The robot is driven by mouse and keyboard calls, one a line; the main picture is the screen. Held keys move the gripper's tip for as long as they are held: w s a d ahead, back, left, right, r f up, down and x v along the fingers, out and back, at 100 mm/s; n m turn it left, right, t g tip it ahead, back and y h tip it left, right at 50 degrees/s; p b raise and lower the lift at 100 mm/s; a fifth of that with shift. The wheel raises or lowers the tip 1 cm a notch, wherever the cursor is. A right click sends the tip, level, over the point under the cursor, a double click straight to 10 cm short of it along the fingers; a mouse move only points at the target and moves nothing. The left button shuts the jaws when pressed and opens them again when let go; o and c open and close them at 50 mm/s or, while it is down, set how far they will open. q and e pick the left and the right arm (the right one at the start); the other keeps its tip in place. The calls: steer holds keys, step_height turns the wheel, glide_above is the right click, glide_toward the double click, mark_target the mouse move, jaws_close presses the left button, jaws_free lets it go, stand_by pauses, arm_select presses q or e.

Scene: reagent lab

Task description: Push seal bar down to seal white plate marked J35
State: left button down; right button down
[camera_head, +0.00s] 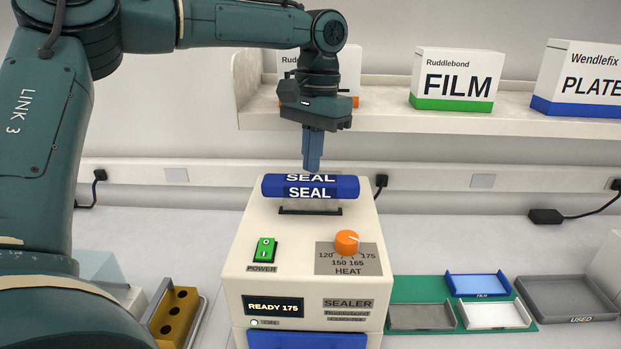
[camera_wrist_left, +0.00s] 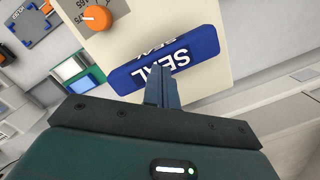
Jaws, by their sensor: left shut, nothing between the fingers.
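The blue seal bar (camera_head: 330,188), marked SEAL, lies across the top of the cream sealer (camera_head: 300,226). It also shows in the left wrist view (camera_wrist_left: 190,52). My left gripper (camera_head: 312,166) is shut and empty, pointing down at the upper edge of the bar. In the left wrist view its fingers (camera_wrist_left: 158,75) overlap the bar's edge; I cannot tell whether they touch it. No plate marked J35 can be made out. A blue drawer front (camera_head: 306,340) shows at the sealer's bottom, and its inside is hidden. My right gripper is not in view.
The sealer's display (camera_head: 272,306) reads READY 175, with a green power switch (camera_head: 265,249) and orange heat knob (camera_head: 346,242). Small trays on a green mat (camera_head: 432,284) and a grey USED tray (camera_head: 566,298) stand right. A yellow rack (camera_head: 176,318) stands left. A shelf (camera_head: 390,117) runs behind.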

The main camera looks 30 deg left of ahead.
arm_select(q)
steer(key=shift+f, duration=0.4)
steer(key=shift+f, duration=0.15)
